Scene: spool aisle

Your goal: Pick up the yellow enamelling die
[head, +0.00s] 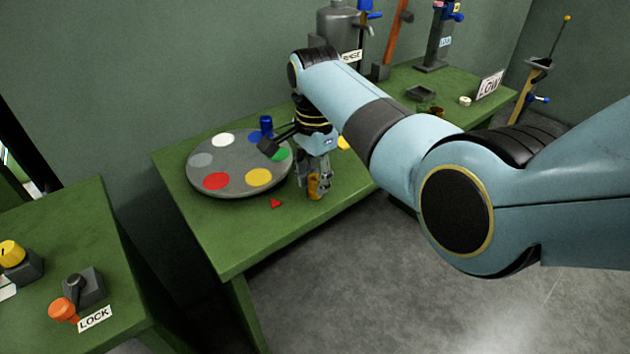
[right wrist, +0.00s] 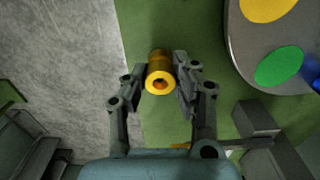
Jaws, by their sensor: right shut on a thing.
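The yellow enamelling die (right wrist: 159,73) is a small golden cylinder with a hole in its end. In the right wrist view it sits between the two fingers of my right gripper (right wrist: 160,84), which is shut on it. In the head view the die (head: 314,187) shows at the fingertips of my right gripper (head: 318,184), low over the green table near its front edge. I cannot tell whether the die touches the table. My left gripper is not in view.
A grey round plate (head: 236,190) with coloured discs and a blue peg (head: 266,124) lies left of the gripper. A red triangle (head: 277,203) lies near the table's edge. A lock lever (head: 75,290) stands on another green table at lower left.

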